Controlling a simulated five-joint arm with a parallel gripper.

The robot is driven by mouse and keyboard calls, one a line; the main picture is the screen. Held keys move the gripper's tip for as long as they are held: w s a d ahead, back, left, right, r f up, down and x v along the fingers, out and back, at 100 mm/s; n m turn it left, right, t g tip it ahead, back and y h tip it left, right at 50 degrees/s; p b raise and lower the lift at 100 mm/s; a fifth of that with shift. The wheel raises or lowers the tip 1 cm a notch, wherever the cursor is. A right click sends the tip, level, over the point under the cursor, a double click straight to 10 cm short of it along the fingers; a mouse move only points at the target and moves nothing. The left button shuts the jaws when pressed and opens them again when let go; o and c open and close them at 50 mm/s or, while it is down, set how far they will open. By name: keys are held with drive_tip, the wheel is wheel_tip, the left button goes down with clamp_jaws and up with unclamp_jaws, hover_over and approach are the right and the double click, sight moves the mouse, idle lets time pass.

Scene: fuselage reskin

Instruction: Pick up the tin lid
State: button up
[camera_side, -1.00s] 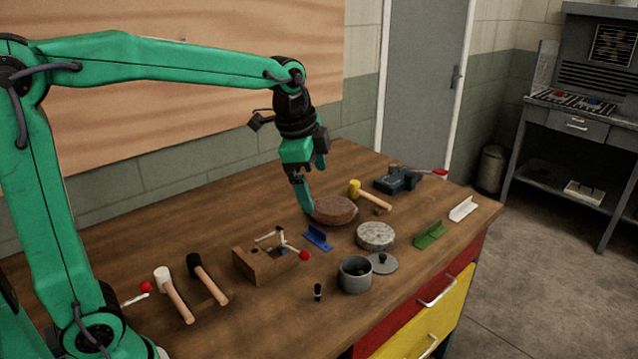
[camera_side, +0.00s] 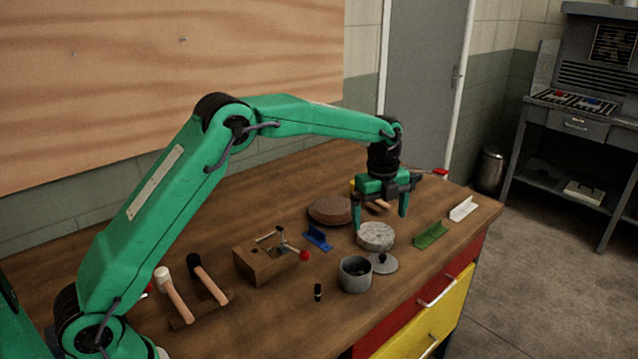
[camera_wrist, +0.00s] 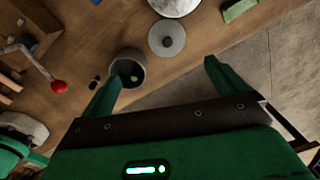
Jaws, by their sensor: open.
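The tin lid (camera_side: 382,263) is a flat grey disc with a dark knob on top. It lies on the wooden table just right of the open grey tin (camera_side: 355,275). In the wrist view the lid (camera_wrist: 167,42) lies beyond the fingertips, near the upper middle, beside the tin (camera_wrist: 127,72). My gripper (camera_side: 380,218) is open and points down above the round pale stone-like disc (camera_side: 375,240), behind the lid. In the wrist view my gripper (camera_wrist: 160,70) shows its two green fingers spread wide with nothing between them. Nothing hides the lid.
A brown round block (camera_side: 330,211) and a blue bracket (camera_side: 318,238) lie left of my gripper. Green (camera_side: 431,236) and white (camera_side: 464,209) brackets lie to its right. A wooden block with a red-knobbed clamp (camera_side: 265,262) and mallets (camera_side: 175,295) are further left. The table's front edge runs close to the lid.

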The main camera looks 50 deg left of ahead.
sight(383, 255)
drive_tip(key=f+m, duration=0.1)
drive_tip(key=w+f, duration=0.1)
drive_tip(key=f, duration=0.1)
drive_tip(key=w+f+m, duration=0.1)
drive_tip(key=f, duration=0.1)
drive_tip(key=shift+w+d+f+m+g, duration=0.2)
drive_tip(key=shift+w+d+m+g, duration=0.05)
drive_tip(key=shift+d+m+g, duration=0.1)
drive_tip(key=shift+f, duration=1.3)
drive_tip(key=shift+s+a+f, duration=0.1)
drive_tip(key=shift+a+f, duration=0.05)
drive_tip(key=shift+f, duration=2.45)
drive_tip(key=c, duration=1.1)
